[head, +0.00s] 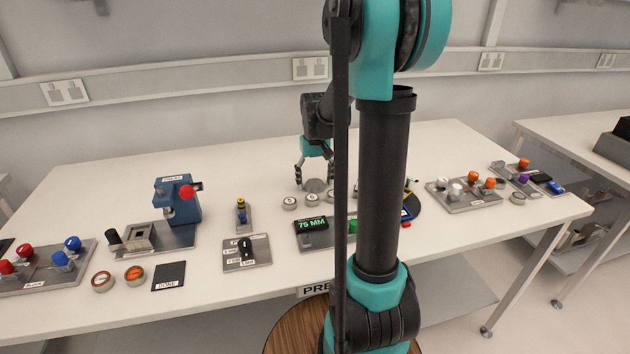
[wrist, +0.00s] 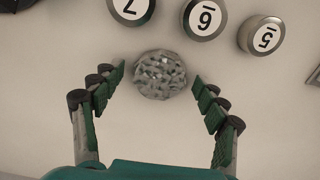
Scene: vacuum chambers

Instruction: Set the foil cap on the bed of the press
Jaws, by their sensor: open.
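The foil cap (wrist: 159,74), a crumpled silver disc, lies on the white table in the wrist view. It shows small and grey in the head view (head: 315,186). My gripper (wrist: 155,79) is open, with one finger on each side of the cap and a visible gap to both. In the head view my gripper (head: 315,178) hangs low over the far middle of the table. The press (head: 182,200) is a blue machine with a red knob, standing on a grey base plate at left. Its bed under the head is too small to make out clearly.
Numbered round pieces, including a 6 (wrist: 206,19) and a 5 (wrist: 262,35), lie just beyond the cap. A 75 MM display (head: 312,226) and a switch plate (head: 246,253) stand nearer the front. A black DONE mat (head: 169,276) lies front left.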

